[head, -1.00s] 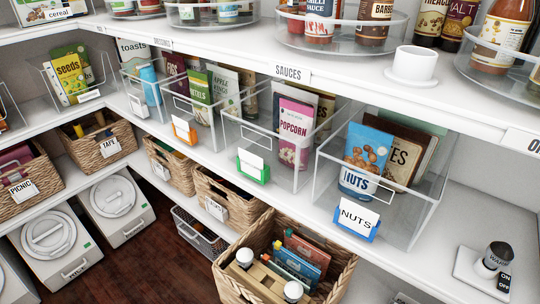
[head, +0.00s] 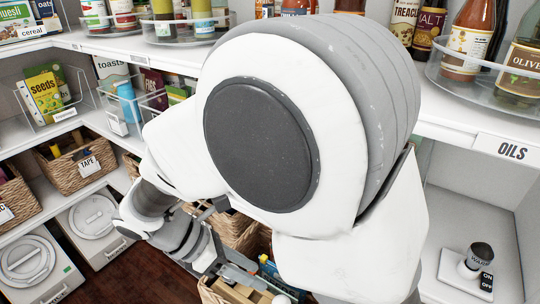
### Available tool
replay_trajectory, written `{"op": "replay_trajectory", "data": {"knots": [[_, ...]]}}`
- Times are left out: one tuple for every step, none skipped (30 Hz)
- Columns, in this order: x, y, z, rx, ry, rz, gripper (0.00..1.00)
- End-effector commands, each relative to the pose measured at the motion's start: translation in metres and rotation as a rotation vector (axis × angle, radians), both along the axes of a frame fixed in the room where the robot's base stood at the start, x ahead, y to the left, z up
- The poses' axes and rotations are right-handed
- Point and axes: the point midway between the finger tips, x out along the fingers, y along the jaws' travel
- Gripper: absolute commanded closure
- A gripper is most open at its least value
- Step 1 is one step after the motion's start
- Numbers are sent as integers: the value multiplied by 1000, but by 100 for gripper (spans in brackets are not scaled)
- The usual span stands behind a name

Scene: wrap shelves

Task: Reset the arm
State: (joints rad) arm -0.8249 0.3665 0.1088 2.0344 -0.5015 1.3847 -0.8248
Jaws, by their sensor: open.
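My arm fills the middle of the head view, with its large white and grey joint close to the camera.
A wicker basket labelled TAPE (head: 88,172) and white lidded bins (head: 95,220) stand at left. Turntables of bottles (head: 495,75) line the upper shelf. A switch plate with a small cylinder (head: 470,268) sits at lower right.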

Motion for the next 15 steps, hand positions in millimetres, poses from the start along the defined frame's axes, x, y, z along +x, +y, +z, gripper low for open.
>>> {"op": "replay_trajectory", "data": {"knots": [[3, -11, 9, 48, -40, -76, 50], [3, -17, 14, 72, -62, -118, 50], [4, -24, 19, 108, -91, -174, 50], [4, -29, 23, 132, -113, -216, 50], [5, -35, 27, 157, -137, -259, 50], [5, -42, 32, 190, -167, -316, 50], [5, -47, 36, 214, -190, -359, 50], [5, -52, 40, 240, -213, -404, 50], [4, -59, 45, 271, -245, -462, 50], [4, -64, 48, 295, -268, -505, 50], [3, -69, 52, 319, -292, -550, 50], [3, -75, 56, 349, -324, -609, 50], [2, -80, 59, 374, -348, -652, 50], [1, -85, 63, 396, -373, -696, 50], [0, -91, 67, 428, -404, -755, 50]]}}
